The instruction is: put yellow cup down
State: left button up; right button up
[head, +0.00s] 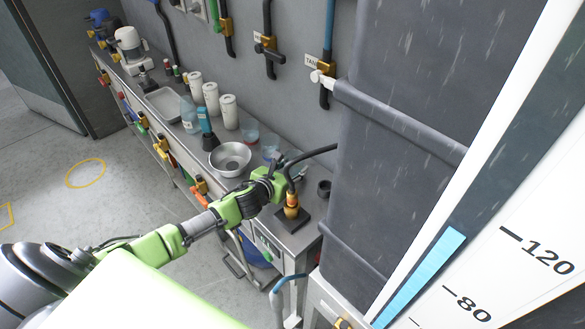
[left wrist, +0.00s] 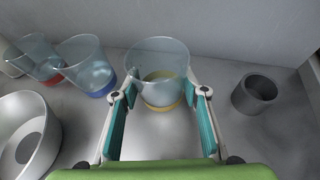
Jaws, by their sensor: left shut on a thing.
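The yellow cup (left wrist: 158,72) is a clear tumbler with a yellow band at its base. It stands upright between the two teal-padded fingers of my left gripper (left wrist: 160,98), which is shut on it. Whether its base touches the metal counter (left wrist: 225,140) cannot be told. In the head view, my left gripper (head: 280,180) is over the counter's near end, and the cup is hidden or too small to make out. My right gripper is not in view.
A blue-based cup (left wrist: 88,66) and a red-based cup (left wrist: 38,60) stand to the left. A metal bowl (left wrist: 28,135) is nearer. A dark round holder (left wrist: 254,95) stands right. A black hose fixture with an orange fitting (head: 292,206) is beside my gripper. The wall is close behind.

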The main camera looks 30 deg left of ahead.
pick_arm(q)
jog(key=o, duration=0.7)
jog(key=shift+f, duration=0.2)
jog(key=o, duration=0.4)
jog(key=shift+r, duration=0.1)
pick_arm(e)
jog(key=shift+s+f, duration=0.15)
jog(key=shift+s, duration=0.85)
pick_arm(q)
jog(key=shift+s+r, duration=0.1)
jog(key=shift+r, duration=0.05)
jog(key=v, duration=1.1)
jog(key=shift+s+r, duration=0.15)
jog(key=shift+s, duration=0.25)
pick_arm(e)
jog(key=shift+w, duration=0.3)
pick_arm(q)
jog(key=shift+s, duration=0.1)
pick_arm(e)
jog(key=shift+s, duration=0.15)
